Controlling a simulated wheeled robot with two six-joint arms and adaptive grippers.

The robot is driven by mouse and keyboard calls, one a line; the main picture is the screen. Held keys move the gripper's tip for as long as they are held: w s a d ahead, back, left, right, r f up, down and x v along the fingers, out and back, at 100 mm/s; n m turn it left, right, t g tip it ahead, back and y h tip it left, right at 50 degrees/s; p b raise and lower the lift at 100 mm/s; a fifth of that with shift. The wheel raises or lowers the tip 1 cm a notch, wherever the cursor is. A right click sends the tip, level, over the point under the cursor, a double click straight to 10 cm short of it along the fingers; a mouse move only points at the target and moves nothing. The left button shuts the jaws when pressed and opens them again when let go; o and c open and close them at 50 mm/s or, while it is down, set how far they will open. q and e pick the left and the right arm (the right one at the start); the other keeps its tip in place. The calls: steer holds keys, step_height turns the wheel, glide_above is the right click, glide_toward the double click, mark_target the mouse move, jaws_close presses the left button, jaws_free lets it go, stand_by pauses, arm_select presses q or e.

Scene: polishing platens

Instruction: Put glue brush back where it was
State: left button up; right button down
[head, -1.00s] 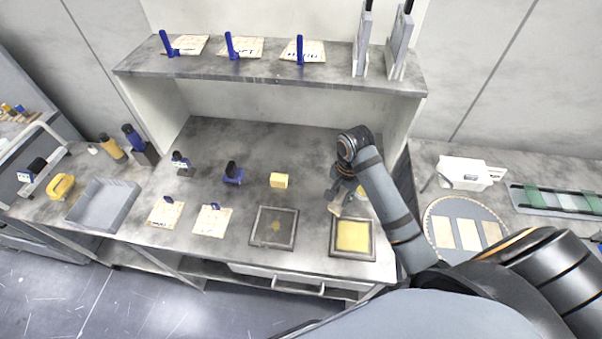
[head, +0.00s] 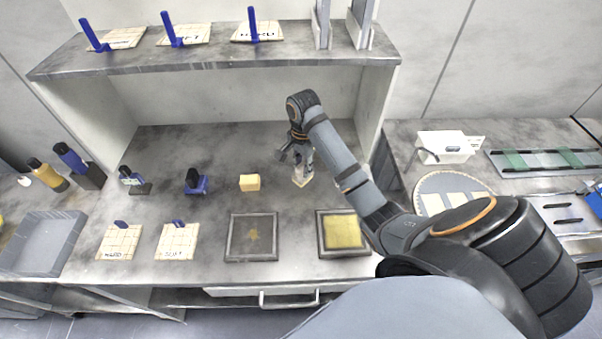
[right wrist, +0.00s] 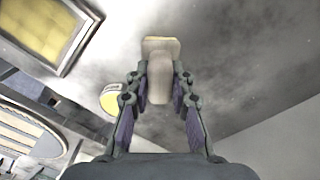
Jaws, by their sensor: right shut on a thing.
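My right gripper (head: 298,160) is shut on the pale glue brush (head: 302,177), above the worktop to the right of a small yellow block. In the right wrist view the glue brush (right wrist: 161,70) sits between the two fingers, its wide pale end pointing away from them. I cannot tell whether that end touches the worktop. A round yellow-topped pot (right wrist: 111,98) shows left of the fingers in the right wrist view; in the head view my arm mostly hides it. A framed yellow platen (head: 343,232) lies at the front right. My left gripper is out of view.
The yellow block (head: 249,182) and a dark platen (head: 252,237) lie left of the brush. Blue-handled tools (head: 196,182) and paper cards (head: 178,241) are further left. A shelf (head: 220,66) overhangs the back. The worktop behind the block is clear.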

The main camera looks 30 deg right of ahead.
mark_target(302, 173)
steer(key=shift+w+d+f, duration=0.15)
steer(key=shift+w+f, duration=0.15)
steer(key=shift+f, duration=0.35)
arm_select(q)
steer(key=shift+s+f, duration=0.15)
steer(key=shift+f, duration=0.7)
arm_select(e)
steer(key=shift+r, duration=0.1)
steer(key=shift+w+d+f+b, duration=0.1)
steer(key=shift+w+f+b, duration=0.1)
steer(key=shift+b, duration=0.25)
steer(key=shift+w+f+b, duration=0.2)
steer(key=shift+f+b, duration=0.3)
steer(key=shift+b, duration=0.15)
step_height(302, 173, down, 3)
steer(key=shift+w+d+r+p, duration=0.1)
steer(key=shift+r+p, duration=0.05)
steer(key=shift+p, duration=0.25)
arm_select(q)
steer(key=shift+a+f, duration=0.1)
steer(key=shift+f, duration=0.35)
arm_select(e)
steer(key=c, duration=1.2)
jaws_free()
